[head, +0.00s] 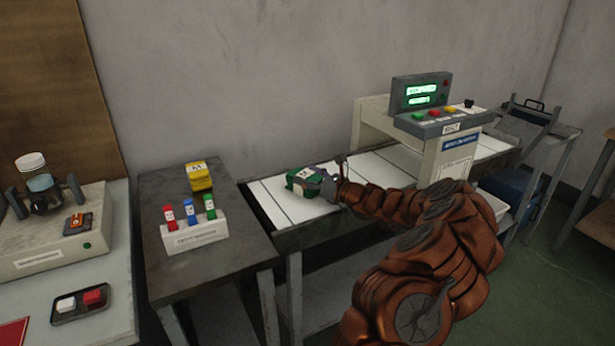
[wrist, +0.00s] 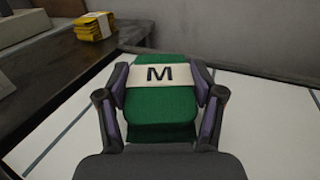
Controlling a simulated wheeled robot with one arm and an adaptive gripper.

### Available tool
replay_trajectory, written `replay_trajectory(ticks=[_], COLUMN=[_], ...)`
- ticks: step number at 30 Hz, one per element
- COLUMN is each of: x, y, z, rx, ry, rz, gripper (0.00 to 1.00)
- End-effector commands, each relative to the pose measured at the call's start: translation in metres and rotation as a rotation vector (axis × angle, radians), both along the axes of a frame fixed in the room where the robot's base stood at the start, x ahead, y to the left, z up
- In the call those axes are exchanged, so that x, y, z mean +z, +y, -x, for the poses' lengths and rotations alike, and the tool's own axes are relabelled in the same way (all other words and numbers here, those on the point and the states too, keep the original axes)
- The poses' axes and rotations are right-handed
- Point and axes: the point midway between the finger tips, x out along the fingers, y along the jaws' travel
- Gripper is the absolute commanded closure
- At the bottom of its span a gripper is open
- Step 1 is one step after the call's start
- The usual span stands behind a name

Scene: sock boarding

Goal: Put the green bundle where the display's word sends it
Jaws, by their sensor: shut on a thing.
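The green bundle (head: 304,182) has a white band marked M. It is on or just above the left part of the white slatted belt (head: 262,197); I cannot tell whether it touches. My gripper (head: 325,184) is shut on the bundle from its right side. In the wrist view, the fingers of my gripper (wrist: 160,95) press both sides of the green bundle (wrist: 160,118), with the M facing up. The display (head: 421,92) on the machine over the belt shows green lit text, too small to read.
A yellow bundle (head: 198,176) lies on the dark side table (head: 160,258), behind a white holder (head: 194,237) with red, blue and green pieces. The machine's arch (head: 372,120) spans the belt. A bench with a jar device (head: 40,185) stands at far left.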

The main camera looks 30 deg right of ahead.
Motion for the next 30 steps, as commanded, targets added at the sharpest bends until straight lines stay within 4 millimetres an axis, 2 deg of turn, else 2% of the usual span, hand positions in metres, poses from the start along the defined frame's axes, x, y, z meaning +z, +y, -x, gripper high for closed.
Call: replay_trajectory(ticks=[2, 3, 11, 23, 30], x=[-0.002, -0.002, -0.002, 0.001, 0.001], y=[0.0, 0.0, 0.0, 0.0, -0.01], z=[0.0, 0.0, 0.0, 0.0, 0.025], rx=[0.0, 0.0, 0.0, 0.0, -0.004], ry=[0.0, 0.0, 0.0, 0.0, -0.001], rz=[-0.001, 0.0, 0.0, 0.0, -0.001], gripper=[0.78, 0.31, 0.04, 0.04, 0.04])
